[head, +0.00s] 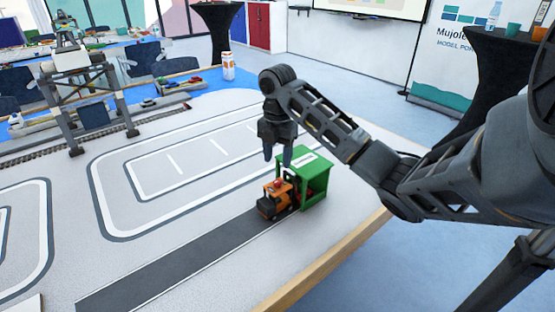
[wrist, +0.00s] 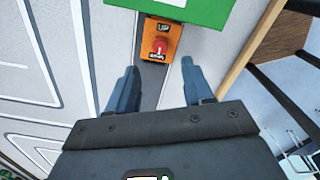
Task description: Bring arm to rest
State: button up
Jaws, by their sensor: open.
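My gripper (head: 277,156) hangs from the raised arm, fingers pointing down, just behind and above an orange toy vehicle (head: 275,200). In the wrist view my gripper (wrist: 158,88) is open with nothing between its fingers. The orange vehicle stands on the dark road strip, partly inside or against a green shed-like frame (head: 318,185). In the wrist view an orange panel (wrist: 162,38) with a red button and the word UP lies beyond the fingertips, beside the green frame's top (wrist: 190,10).
A model gantry crane (head: 80,85) stands over tracks at the left. The table's wooden edge (head: 330,262) runs close to the right of the green frame. An orange and white can (head: 228,66) stands at the back. The white-lined mat (head: 165,200) is clear.

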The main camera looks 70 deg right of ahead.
dwell(0.4)
jog(key=w+a+f+m+t+y, duration=0.1)
jog(key=w+a+f+t, duration=0.3)
jog(key=w+a, duration=0.8)
jog(key=w+a+f+m+t+y, duration=0.15)
jog(key=a+m+t, duration=0.65)
jog(key=a, duration=1.8)
jog(key=s+a+f+m+h, duration=0.1)
jog(key=s+a+m, duration=0.3)
jog(key=s, duration=0.5)
jog(key=s+a+f+m+h, duration=0.1)
jog(key=s+a+m+h, duration=0.15)
jog(key=s, duration=0.65)
jog(key=s+d+r+t, duration=0.1)
jog(key=s+d+r, duration=0.1)
jog(key=s+r, duration=0.3)
jog(key=s+d+r+t+y, duration=0.1)
jog(key=s+r, duration=0.5)
jog(key=s, duration=0.6)
jog(key=shift+s+d+m+t, duration=0.35)
jog(key=shift+s+d+t, duration=0.05)
jog(key=shift+d, duration=0.3)
